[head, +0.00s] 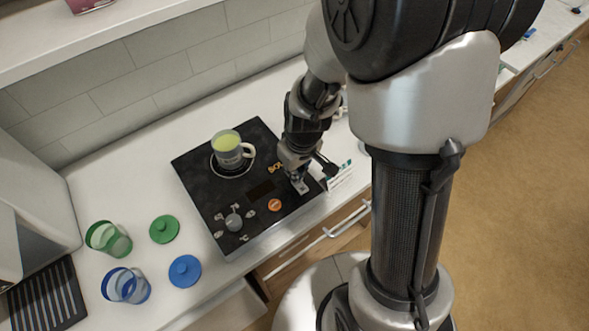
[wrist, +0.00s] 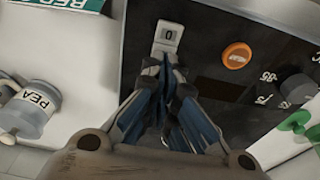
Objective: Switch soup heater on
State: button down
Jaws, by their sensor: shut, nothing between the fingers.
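The soup heater (head: 203,183) is a black flat panel on the white counter in the head view. A mug of green soup (head: 227,146) stands on its round plate. A grey knob (head: 234,222) and an orange round button (head: 275,204) sit near its front edge. In the wrist view I see the orange button (wrist: 237,55), the dark knob (wrist: 298,88) and a white rocker switch (wrist: 168,36) marked 0. My gripper (head: 301,188) is shut and empty over the heater's front right corner. In the wrist view its fingertips (wrist: 166,62) are just below the switch; I cannot tell whether they touch it.
A green cup (head: 108,238), a green lid (head: 164,229), a blue cup (head: 126,286) and a blue lid (head: 185,271) stand left of the heater. A jar labelled PEA (wrist: 35,105) and a sign (head: 340,176) are close beside my gripper. Counter between lids and heater is clear.

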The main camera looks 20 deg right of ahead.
jog(key=shift+w+f+b, duration=0.2)
jog(key=shift+f+b, duration=0.2)
jog(key=shift+f, duration=0.2)
jog(key=shift+s+r, duration=0.1)
jog(key=shift+s, duration=0.05)
jog(key=shift+s+r, duration=0.1)
jog(key=shift+s, duration=0.05)
jog(key=shift+s+d+r, duration=0.2)
jog(key=shift+s+r, duration=0.1)
jog(key=shift+s, duration=0.15)
jog(key=shift+w+r+p, duration=0.1)
jog(key=shift+r+p, duration=0.2)
jog(key=shift+p, duration=0.15)
notch_tip(320, 180, up, 13)
jog(key=w+p, duration=0.1)
jog(key=p, duration=0.4)
jog(key=shift+a+r+p, duration=0.2)
jog(key=shift+p, duration=0.1)
